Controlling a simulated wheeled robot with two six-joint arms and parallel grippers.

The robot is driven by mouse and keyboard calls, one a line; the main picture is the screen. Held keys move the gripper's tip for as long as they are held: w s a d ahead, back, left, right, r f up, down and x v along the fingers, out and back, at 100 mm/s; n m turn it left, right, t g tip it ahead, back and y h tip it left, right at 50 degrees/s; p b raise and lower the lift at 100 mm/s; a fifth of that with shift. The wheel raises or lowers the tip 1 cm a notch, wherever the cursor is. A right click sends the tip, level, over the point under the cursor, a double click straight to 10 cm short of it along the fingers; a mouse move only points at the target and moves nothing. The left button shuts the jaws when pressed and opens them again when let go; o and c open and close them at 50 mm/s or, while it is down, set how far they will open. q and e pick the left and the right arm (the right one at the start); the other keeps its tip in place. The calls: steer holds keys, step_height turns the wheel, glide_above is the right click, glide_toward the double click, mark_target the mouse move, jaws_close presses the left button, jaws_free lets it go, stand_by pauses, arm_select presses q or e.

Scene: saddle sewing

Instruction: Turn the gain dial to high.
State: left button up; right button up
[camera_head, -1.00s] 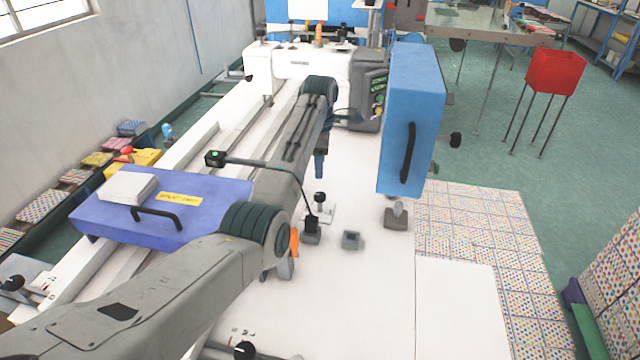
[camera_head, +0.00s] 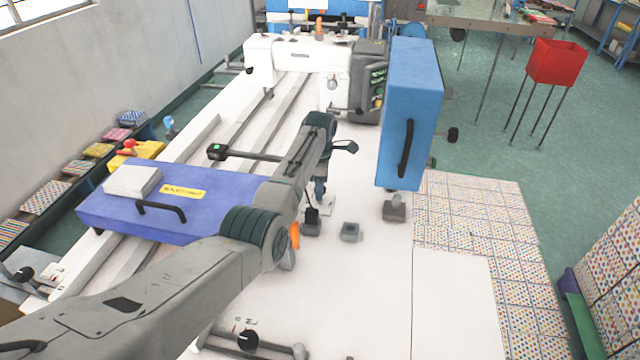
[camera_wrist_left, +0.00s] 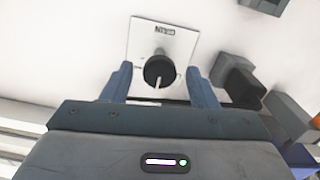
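The gain dial is a round black knob (camera_wrist_left: 159,72) with a white pointer mark, on a white plate (camera_wrist_left: 180,41) with a short printed label that appears upside down. In the left wrist view it sits between the two blue-grey fingers of my left gripper (camera_wrist_left: 160,84). The fingers are open, one on each side of the knob, with gaps showing. In the head view my left gripper (camera_head: 320,196) points down over the white plate (camera_head: 328,208), and it hides the knob there. My right gripper is not in view.
Small grey blocks (camera_head: 351,232) stand beside the plate. A blue box with a black handle (camera_head: 411,115) stands to the right, and a purple case (camera_head: 110,206) lies to the left. Another black knob (camera_head: 247,341) is near the front. White tabletop is clear at front right.

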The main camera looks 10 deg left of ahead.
arm_select(q)
steer(key=c, duration=0.9)
steer(key=shift+r+m, duration=0.1)
steer(key=shift+m, duration=0.2)
steer(key=shift+m+p, duration=0.75)
steer(key=shift+m, duration=0.25)
steer(key=m+p, duration=0.1)
steer(key=m, duration=0.1)
steer(key=shift+r+m, duration=0.1)
steer(key=shift+m, duration=0.2)
steer(key=m+p, duration=0.1)
steer(key=m, duration=0.2)
steer(key=shift+w, duration=0.1)
steer(key=shift+m+p, duration=0.3)
steer(key=shift+m, duration=1.5)
